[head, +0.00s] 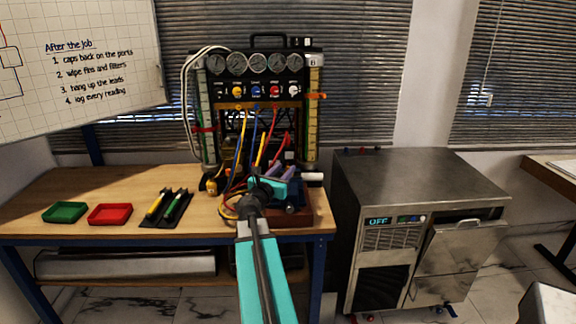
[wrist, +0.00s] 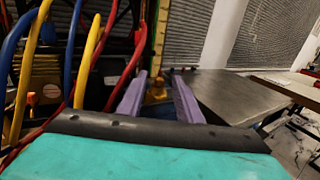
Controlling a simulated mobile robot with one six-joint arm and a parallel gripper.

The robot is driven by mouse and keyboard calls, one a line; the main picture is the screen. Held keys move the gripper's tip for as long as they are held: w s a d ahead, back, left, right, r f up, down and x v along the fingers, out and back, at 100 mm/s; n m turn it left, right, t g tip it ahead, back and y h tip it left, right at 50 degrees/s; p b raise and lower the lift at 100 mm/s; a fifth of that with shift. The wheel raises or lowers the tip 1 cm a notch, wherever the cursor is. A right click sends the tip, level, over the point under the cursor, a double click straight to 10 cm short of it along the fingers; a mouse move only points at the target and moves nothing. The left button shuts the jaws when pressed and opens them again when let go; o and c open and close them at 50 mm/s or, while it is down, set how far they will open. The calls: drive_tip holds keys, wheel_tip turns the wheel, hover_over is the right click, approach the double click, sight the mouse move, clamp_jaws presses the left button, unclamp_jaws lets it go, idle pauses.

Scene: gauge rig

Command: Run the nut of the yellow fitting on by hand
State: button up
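My gripper (head: 281,170) is at the front of the gauge rig (head: 257,92), above the right part of the bench. In the wrist view its two purple fingers stand apart, with nothing clearly held between them (wrist: 157,74). A yellow-brass fitting (wrist: 155,90) shows in the gap between the fingers, at the foot of a tall yellow-marked tube (wrist: 159,40). I cannot tell whether it is the task's yellow fitting or make out its nut. Yellow hoses (wrist: 87,58) hang left of the fingers. My gripper and arm hide the hose ends in the head view.
Blue (wrist: 72,50) and red (wrist: 130,60) hoses hang close to the left finger. A dark red-brown tray (head: 310,217) lies at the bench's right end. Green (head: 65,212) and red (head: 110,214) trays and a tool mat (head: 163,220) lie left. A steel cabinet (head: 430,180) stands right of the bench.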

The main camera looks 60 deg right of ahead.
sight(288, 165)
drive_tip(key=shift+w+d+p, duration=0.15)
drive_tip(key=shift+w+d, duration=0.05)
drive_tip(key=shift+d, duration=0.75)
drive_tip(key=shift+w+d+p, duration=0.15)
drive_tip(key=shift+d, duration=0.8)
clamp_jaws()
